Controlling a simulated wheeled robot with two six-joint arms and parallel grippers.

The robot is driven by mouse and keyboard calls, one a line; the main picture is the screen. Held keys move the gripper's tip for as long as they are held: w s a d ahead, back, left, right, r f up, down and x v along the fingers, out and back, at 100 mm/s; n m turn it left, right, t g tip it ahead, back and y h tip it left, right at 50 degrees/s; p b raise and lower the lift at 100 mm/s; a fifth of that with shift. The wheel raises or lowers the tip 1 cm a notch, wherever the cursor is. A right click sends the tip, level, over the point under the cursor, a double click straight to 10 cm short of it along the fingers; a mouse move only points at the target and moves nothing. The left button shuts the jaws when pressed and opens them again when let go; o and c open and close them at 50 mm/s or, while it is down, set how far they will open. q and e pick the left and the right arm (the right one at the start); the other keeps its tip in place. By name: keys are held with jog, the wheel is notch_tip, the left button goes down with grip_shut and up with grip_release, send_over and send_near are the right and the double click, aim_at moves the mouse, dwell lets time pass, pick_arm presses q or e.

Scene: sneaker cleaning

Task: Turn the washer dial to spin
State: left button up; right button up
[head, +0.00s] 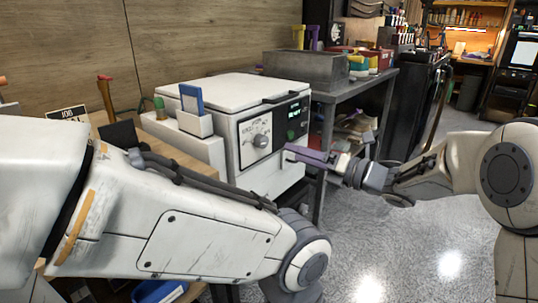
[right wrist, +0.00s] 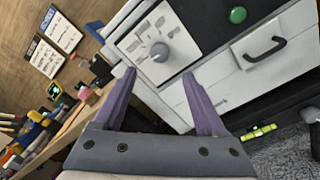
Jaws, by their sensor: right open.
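The washer (head: 225,115) is a white box with a lid, at the middle of the head view. Its round grey dial (head: 261,140) sits on a pale labelled plate on the front. In the right wrist view the dial (right wrist: 159,52) lies ahead of the fingertips, slightly above the gap between them. My right gripper (head: 290,152) has purple fingers, is open and empty, and is just right of the dial in the head view, apart from it. The fingers show spread in the right wrist view (right wrist: 160,74). My left arm crosses the foreground; its gripper is not in view.
A green button (right wrist: 237,15) and a black handle (right wrist: 264,47) are on the washer front. A white holder with a blue item (head: 191,98) stands beside the washer. A grey bin (head: 305,68) sits on the dark table behind. Open floor (head: 425,240) lies to the right.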

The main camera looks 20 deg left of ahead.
aim_at(265, 143)
jog(key=x, duration=0.9)
jog(key=shift+w+a+b, duration=0.15)
jog(key=shift+a+b, duration=0.15)
jog(key=shift+a, duration=0.05)
grip_shut()
